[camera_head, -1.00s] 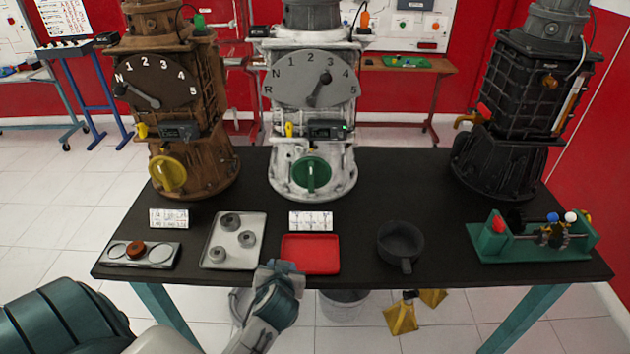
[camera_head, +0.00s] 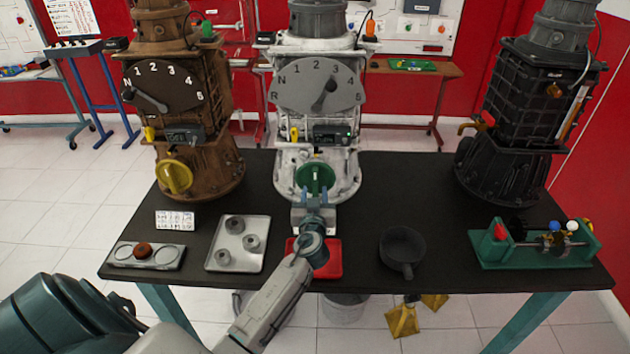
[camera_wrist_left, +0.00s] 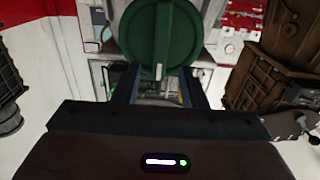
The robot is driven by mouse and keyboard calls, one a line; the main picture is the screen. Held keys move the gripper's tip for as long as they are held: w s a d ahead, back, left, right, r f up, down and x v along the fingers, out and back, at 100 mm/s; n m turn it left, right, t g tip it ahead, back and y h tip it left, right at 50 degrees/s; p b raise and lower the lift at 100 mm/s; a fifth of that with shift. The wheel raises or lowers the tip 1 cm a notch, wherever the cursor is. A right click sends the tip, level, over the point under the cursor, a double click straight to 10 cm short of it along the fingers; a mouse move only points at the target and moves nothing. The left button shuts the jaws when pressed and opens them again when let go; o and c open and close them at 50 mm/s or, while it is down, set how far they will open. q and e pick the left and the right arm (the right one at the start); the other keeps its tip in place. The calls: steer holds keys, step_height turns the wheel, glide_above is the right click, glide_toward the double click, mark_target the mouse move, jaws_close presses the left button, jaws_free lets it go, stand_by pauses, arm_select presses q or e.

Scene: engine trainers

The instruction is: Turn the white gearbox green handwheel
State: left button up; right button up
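The white gearbox (camera_head: 287,150) stands at the back middle of the table. Its round green handwheel (camera_head: 315,176) is low on its front, with the grip bar about vertical. The handwheel fills the top middle of the left wrist view (camera_wrist_left: 160,35). My left gripper (camera_head: 315,197) is at the lower side of the handwheel. Its two fingers are apart in the left wrist view (camera_wrist_left: 160,80), with nothing clearly held between them. I cannot tell whether they touch the wheel. My right gripper is not in view.
A brown gearbox with a yellow handwheel (camera_head: 174,177) stands left, and a black gearbox (camera_head: 520,110) right. A red tray (camera_head: 330,268) lies under my left arm. A grey tray of rings (camera_head: 222,262), a dark pan (camera_head: 402,245) and a green fixture (camera_head: 490,252) lie along the front.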

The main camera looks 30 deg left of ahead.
mark_target(315, 181)
arm_select(q)
steer(key=shift+p+x, duration=0.45)
steer(key=shift+x, duration=1.75)
steer(key=shift+c, duration=0.2)
jaws_close()
